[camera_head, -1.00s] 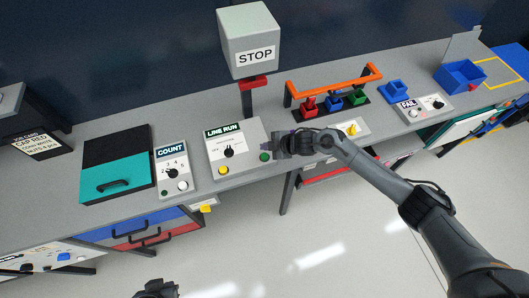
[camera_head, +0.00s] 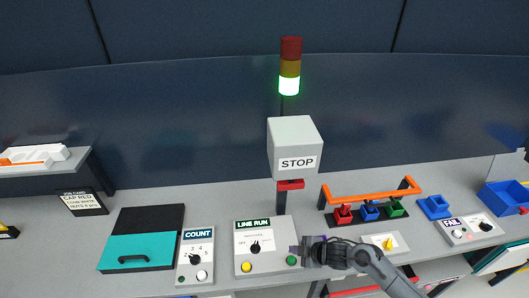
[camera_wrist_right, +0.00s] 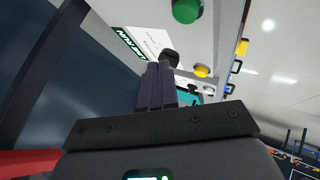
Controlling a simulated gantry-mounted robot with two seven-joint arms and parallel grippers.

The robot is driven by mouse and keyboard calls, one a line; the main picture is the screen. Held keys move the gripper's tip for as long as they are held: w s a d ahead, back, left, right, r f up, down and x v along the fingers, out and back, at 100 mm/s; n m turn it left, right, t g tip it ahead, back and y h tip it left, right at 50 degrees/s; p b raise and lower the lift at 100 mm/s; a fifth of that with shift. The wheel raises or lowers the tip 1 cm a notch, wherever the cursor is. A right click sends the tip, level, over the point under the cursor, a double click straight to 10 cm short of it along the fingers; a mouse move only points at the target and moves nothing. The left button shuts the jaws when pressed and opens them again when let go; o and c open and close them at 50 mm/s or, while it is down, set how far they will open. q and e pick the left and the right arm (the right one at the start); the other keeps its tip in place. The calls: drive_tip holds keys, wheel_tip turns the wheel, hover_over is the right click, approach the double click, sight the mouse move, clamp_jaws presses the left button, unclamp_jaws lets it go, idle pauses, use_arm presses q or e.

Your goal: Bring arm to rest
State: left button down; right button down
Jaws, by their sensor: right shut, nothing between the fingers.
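My right gripper (camera_head: 301,251) is at the right edge of the LINE RUN box (camera_head: 240,228), beside its green button (camera_head: 291,260). In the right wrist view its dark fingers (camera_wrist_right: 158,75) are together with nothing between them. They point toward the black knob (camera_wrist_right: 170,57) of the LINE RUN box, and the green button (camera_wrist_right: 187,10) is close above them in the picture. Whether the fingers touch the box, I cannot tell. My right arm (camera_head: 375,268) comes in from the lower right. My left gripper is not in the head view now.
The STOP box (camera_head: 293,147) stands behind on a post. The light tower (camera_head: 289,84) glows green. The COUNT box (camera_head: 195,262) and teal-lidded case (camera_head: 140,250) are left. An orange rail (camera_head: 370,197), coloured blocks (camera_head: 369,211) and the FAIL box (camera_head: 470,230) are right.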

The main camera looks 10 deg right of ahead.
drive_tip(key=s+a+f+g+p, duration=0.1)
drive_tip(key=s+a+f+g, duration=0.1)
drive_tip(key=s+f, duration=0.5)
drive_tip(key=s+a+r+m+y+p, duration=0.1)
drive_tip(key=s+a+m+p, duration=0.1)
drive_tip(key=s+a, duration=0.5)
drive_tip(key=s+a+r+m+y+p, duration=0.1)
drive_tip(key=s+a+r+m+p, duration=0.1)
drive_tip(key=s+a, duration=0.5)
drive_tip(key=s+d+r+m+h+p, duration=0.1)
drive_tip(key=s+d+r+m+h, duration=0.2)
drive_tip(key=d+r, duration=0.6)
drive_tip(key=s+d+r+m+g+h+p, duration=0.1)
drive_tip(key=s+d+r+m+h+p, duration=0.1)
drive_tip(key=s+d+r+m+h, duration=0.2)
drive_tip(key=shift+s+d+r+m+h, duration=0.3)
drive_tip(key=shift+s+d+r+m, duration=1.6)
drive_tip(key=shift+s+d+r, duration=0.9)
drive_tip(key=shift+w+d+r, duration=0.2)
